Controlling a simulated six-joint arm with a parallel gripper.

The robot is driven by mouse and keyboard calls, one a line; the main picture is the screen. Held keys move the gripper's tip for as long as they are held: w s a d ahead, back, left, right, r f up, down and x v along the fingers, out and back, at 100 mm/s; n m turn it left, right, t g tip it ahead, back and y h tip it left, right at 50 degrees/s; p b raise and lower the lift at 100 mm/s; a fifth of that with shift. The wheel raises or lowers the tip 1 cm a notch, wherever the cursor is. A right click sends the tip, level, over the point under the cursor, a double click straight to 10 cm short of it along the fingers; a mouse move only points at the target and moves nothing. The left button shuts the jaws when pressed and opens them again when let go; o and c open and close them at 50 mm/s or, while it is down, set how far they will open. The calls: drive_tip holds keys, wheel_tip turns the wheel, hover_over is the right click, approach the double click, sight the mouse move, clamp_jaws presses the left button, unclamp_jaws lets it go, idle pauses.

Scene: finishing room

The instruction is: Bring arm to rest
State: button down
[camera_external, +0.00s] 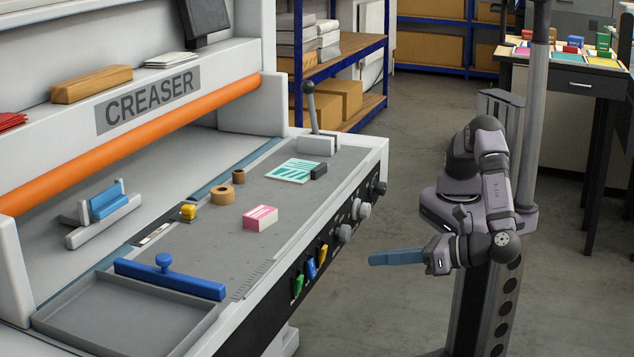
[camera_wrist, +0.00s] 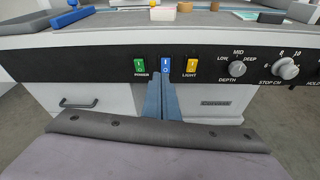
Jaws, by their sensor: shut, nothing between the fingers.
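My arm is folded beside its column, to the right of the creaser (camera_external: 330,165) in the external view. My gripper (camera_external: 372,259) has blue fingers that are shut, with nothing between them. It points left toward the creaser's front panel, in open air and apart from it. In the wrist view the shut blue fingers (camera_wrist: 161,100) lie in front of the panel. They point up toward the blue switch (camera_wrist: 165,68), between the green switch (camera_wrist: 140,68) and the yellow switch (camera_wrist: 191,68).
The creaser's bed holds a pink and white block (camera_external: 260,217), tape rolls (camera_external: 222,195), a teal-striped card (camera_external: 292,171) and a blue bar with a knob (camera_external: 170,279). A lever (camera_external: 311,105) rises at its far end. Knobs (camera_external: 344,233) jut from the front. A desk (camera_external: 565,75) stands behind my arm.

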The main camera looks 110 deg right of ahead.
drive_tip(key=s+f+m+g+y, duration=0.2)
drive_tip(key=s+f+g, duration=0.15)
drive_tip(key=f, duration=0.55)
drive_tip(key=s+f+m+g+y, duration=0.2)
drive_tip(key=s+f, duration=0.3)
drive_tip(key=f, duration=0.4)
drive_tip(key=s+d+f+m+g+y, duration=0.25)
drive_tip(key=s+d+m+g, duration=0.45)
drive_tip(key=s+d, duration=0.4)
drive_tip(key=s+d+r+m+g+y, duration=0.1)
drive_tip(key=s+d+r+m, duration=0.15)
drive_tip(key=d+m, duration=0.2)
drive_tip(key=s+d+r+m+y, duration=0.1)
drive_tip(key=s+d+r+m, duration=0.15)
drive_tip(key=d+m, duration=0.2)
drive_tip(key=w+d+r+m+t+y, duration=0.1)
drive_tip(key=w+d+r+m, duration=0.15)
drive_tip(key=d, duration=0.25)
drive_tip(key=w+d+r+m+t+y, duration=0.1)
drive_tip(key=w+d+r+m+t, duration=0.15)
drive_tip(key=d, duration=0.25)
wheel_tip(320, 180, up, 17)
drive_tip(key=g+p, duration=0.1)
drive_tip(key=p, duration=1.6)
drive_tip(key=shift+s+m, duration=0.15)
drive_tip(key=shift+m, duration=0.15)
drive_tip(key=shift+f, duration=0.1)
